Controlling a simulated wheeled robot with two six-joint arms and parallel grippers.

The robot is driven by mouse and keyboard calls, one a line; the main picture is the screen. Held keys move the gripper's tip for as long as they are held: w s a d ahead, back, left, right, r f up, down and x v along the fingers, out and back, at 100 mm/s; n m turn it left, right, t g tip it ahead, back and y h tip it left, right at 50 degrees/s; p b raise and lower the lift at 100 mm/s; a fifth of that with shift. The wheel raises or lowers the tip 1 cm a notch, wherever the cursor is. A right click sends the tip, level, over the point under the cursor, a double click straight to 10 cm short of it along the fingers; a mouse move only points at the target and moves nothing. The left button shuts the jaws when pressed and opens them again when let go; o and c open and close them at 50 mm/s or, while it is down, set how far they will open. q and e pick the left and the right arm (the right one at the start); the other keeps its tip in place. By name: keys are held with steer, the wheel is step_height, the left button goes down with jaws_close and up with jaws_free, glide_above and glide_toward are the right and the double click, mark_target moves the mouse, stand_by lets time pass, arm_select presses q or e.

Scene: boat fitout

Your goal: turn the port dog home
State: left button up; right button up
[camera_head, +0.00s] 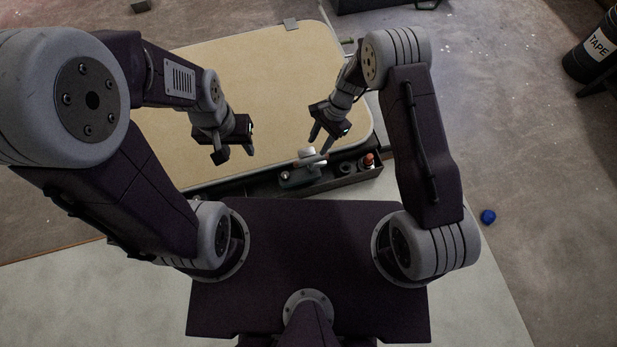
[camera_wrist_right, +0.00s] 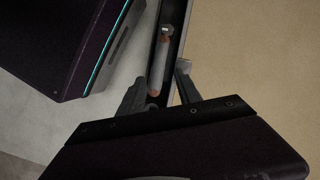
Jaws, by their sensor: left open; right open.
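I cannot make out the port dog for certain. A grey fitting (camera_head: 300,177) with a pale round top sits at the near edge of the tan panel (camera_head: 265,85), over a dark tray. My right gripper (camera_head: 321,147) is open and points down just above this fitting; contact cannot be told. In the right wrist view, the open fingers (camera_wrist_right: 160,84) stand either side of a pale rod with reddish ends (camera_wrist_right: 157,70) in a narrow dark channel. My left gripper (camera_head: 236,152) is open and empty over the near part of the panel.
The dark tray (camera_head: 345,180) runs along the panel's near edge and holds a small orange-and-white item (camera_head: 368,160). A blue object (camera_head: 488,216) lies on the floor at right; a black TAPE container (camera_head: 592,50) stands farther back.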

mark_target(313, 158)
steer(key=x, duration=0.4)
steer(key=shift+w+d+f+b, duration=0.2)
steer(key=shift+d+f+b, duration=0.05)
steer(key=shift+d+b, duration=0.15)
steer(key=shift+s+a+f, duration=0.1)
steer(key=shift+a+f, duration=0.05)
steer(key=shift+f, duration=0.15)
arm_select(q)
step_height(313, 158, down, 2)
steer(key=shift+f, duration=0.25)
arm_select(e)
steer(key=b+x, duration=0.6)
steer(key=x, duration=0.3)
steer(key=shift+s, duration=0.15)
arm_select(q)
step_height(313, 158, down, 6)
arm_select(e)
steer(key=shift+r, duration=0.1)
